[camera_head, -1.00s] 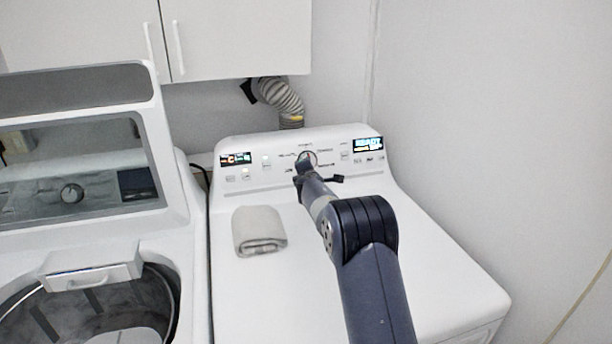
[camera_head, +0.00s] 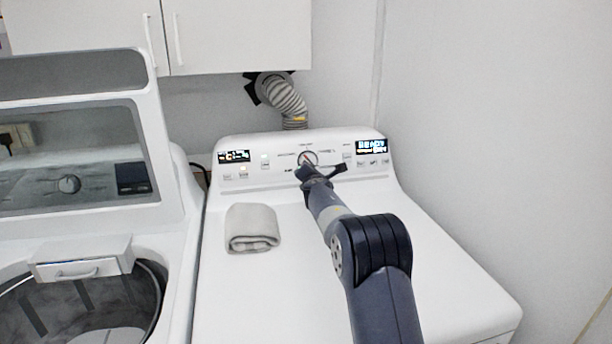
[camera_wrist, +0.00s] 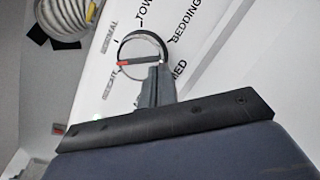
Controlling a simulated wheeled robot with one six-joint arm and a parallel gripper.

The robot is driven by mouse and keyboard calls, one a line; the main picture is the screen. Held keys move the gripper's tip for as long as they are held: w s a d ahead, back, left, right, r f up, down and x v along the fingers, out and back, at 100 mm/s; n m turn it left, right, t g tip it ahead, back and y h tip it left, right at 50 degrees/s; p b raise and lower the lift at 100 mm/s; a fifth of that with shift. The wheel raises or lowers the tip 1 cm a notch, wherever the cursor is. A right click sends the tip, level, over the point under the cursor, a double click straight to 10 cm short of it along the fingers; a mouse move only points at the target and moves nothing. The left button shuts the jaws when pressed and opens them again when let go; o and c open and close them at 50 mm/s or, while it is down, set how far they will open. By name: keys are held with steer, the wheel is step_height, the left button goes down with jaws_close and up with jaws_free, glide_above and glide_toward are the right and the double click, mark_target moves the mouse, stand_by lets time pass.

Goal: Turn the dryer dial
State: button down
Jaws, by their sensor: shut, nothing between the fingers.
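The dryer dial (camera_head: 308,157) is a round knob with a dark rim in the middle of the white dryer's control panel. In the wrist view the dial (camera_wrist: 137,46) has a pointer bar with a red end, and printed words surround it. My gripper (camera_head: 302,170) is shut and empty, just below and in front of the dial. In the wrist view my gripper's fingers (camera_wrist: 156,78) overlap the dial's lower edge; I cannot tell whether they touch it. The dryer (camera_head: 265,290) stands right of the open washer.
A folded grey towel (camera_head: 252,228) lies on the dryer top, left of my arm. Two lit displays (camera_head: 370,147) and small buttons flank the dial. The open washer (camera_head: 85,250) is at left. A vent hose (camera_head: 285,97) hangs behind, and a wall closes the right side.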

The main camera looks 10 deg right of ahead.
steer(key=shift+d+n+y+b, duration=0.3)
steer(key=shift+n+b, duration=0.2)
steer(key=shift+n, duration=0.2)
steer(key=shift+d, duration=0.1)
stand_by(0.5)
stand_by(0.5)
